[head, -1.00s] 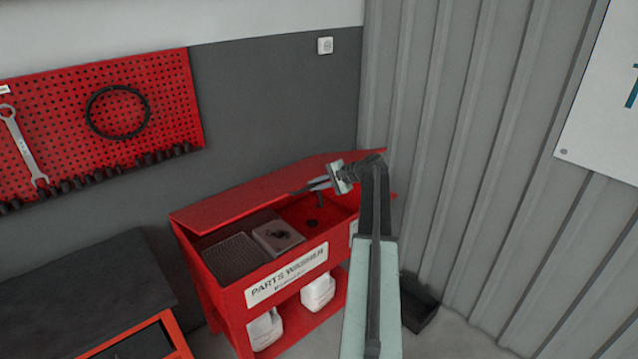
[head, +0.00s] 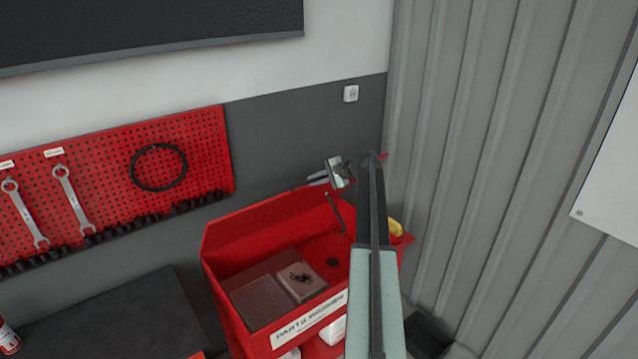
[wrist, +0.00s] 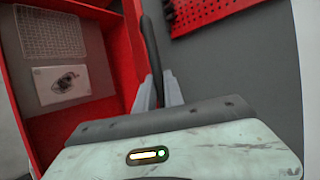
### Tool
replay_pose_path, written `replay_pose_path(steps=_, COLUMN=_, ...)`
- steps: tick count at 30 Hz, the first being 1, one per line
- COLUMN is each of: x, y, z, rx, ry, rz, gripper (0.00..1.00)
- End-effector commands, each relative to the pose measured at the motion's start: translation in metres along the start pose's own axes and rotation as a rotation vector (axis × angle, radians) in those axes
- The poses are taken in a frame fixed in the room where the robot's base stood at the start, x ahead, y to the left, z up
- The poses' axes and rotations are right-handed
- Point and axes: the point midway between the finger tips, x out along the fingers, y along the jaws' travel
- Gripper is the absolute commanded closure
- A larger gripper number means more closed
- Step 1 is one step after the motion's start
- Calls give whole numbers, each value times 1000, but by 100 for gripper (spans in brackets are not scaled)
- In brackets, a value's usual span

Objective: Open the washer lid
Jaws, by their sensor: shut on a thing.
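The red parts washer (head: 240,318) stands low in the head view, with its label on the front. Its red lid (head: 262,222) is raised and tilted up at the back, and the basin is uncovered. My gripper (head: 318,179) is at the lid's upper edge, right of its middle. In the wrist view my gripper (wrist: 160,92) is shut on a dark curved bar, which looks like the lid handle (wrist: 151,45). My arm covers the right part of the washer in the head view.
A grey grate (head: 262,300) and a light tray (head: 302,283) lie in the basin. A red pegboard (head: 110,190) with wrenches hangs on the wall at left. A dark bench top (head: 120,315) is at lower left. A corrugated wall (head: 480,180) stands close on the right.

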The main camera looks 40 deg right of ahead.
Motion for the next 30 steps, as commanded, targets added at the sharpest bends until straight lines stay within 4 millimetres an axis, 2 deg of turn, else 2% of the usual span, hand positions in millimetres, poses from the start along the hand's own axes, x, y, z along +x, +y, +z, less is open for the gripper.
replay_pose_path(steps=3, x=0, y=-7, z=1, rx=-2, ry=-1, rz=-2, gripper=100)
replay_pose_path(steps=15, x=1, y=-7, z=1, rx=-2, ry=-2, rz=-2, gripper=100)
replay_pose_path(steps=16, x=1, y=-7, z=1, rx=-2, ry=-2, rz=-2, gripper=79)
replay_pose_path(steps=18, x=1, y=-7, z=1, rx=-2, ry=-2, rz=-2, gripper=66)
replay_pose_path(steps=30, x=2, y=-1, z=1, rx=-2, ry=-2, rz=0, gripper=66)
